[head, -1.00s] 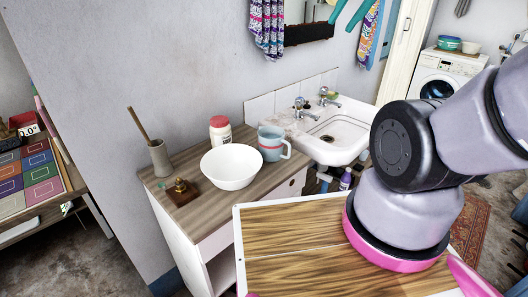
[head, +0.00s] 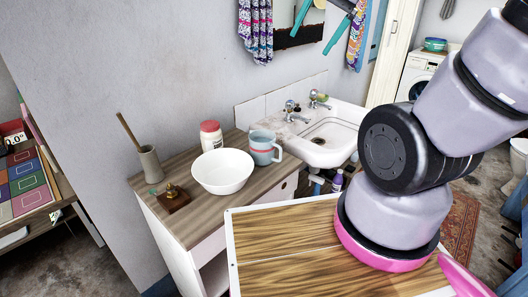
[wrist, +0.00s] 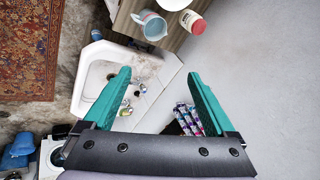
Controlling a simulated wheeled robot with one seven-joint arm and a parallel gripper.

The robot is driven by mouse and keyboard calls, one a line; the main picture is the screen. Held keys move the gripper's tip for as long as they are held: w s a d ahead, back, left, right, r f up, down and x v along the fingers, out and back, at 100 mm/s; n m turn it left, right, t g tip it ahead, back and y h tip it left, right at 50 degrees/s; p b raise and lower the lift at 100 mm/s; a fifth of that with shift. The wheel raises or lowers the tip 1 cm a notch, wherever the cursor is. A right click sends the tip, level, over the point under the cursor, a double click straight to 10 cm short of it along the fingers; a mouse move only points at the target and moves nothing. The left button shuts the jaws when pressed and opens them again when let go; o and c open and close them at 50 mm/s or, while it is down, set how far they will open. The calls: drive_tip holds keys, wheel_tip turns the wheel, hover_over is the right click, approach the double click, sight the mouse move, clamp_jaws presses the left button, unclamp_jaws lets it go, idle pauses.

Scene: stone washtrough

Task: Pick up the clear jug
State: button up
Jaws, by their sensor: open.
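The jug (head: 264,150) is pale blue-grey with a pinkish band and a handle on its right side. It stands upright on the wooden counter, between the white bowl and the sink. The wrist view shows it from above near the top edge, as a pale blue jug (wrist: 152,27). My gripper (wrist: 159,73) has two teal fingers spread wide with nothing between them. In the head view my gripper (head: 310,44) hangs at the top, in front of the wall and towels, above and apart from the jug.
On the counter (head: 186,222), a white bowl (head: 222,172) sits left of the jug, and a red-lidded jar (head: 210,136) stands behind the bowl. A sink (head: 335,133) with taps (head: 291,110) adjoins on the right. A pot with a stick (head: 150,163) stands far left.

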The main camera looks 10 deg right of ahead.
drive_tip(key=w+a+f+m+g, duration=0.2)
drive_tip(key=w+f, duration=0.5)
drive_tip(key=f, duration=0.2)
drive_tip(key=m+g+h, duration=0.2)
drive_tip(key=m+g, duration=0.1)
drive_tip(key=m, duration=0.1)
approach(267, 150)
wheel_tip(267, 150, up, 3)
drive_tip(key=d, duration=0.3)
drive_tip(key=shift+m+h, duration=0.4)
drive_tip(key=shift+h, duration=0.1)
drive_tip(key=shift+a+f, duration=0.1)
drive_tip(key=shift+f, duration=3.85)
drive_tip(key=shift+a+f, duration=0.15)
drive_tip(key=shift+f, duration=3.8)
drive_tip(key=shift+s, duration=0.1)
clamp_jaws()
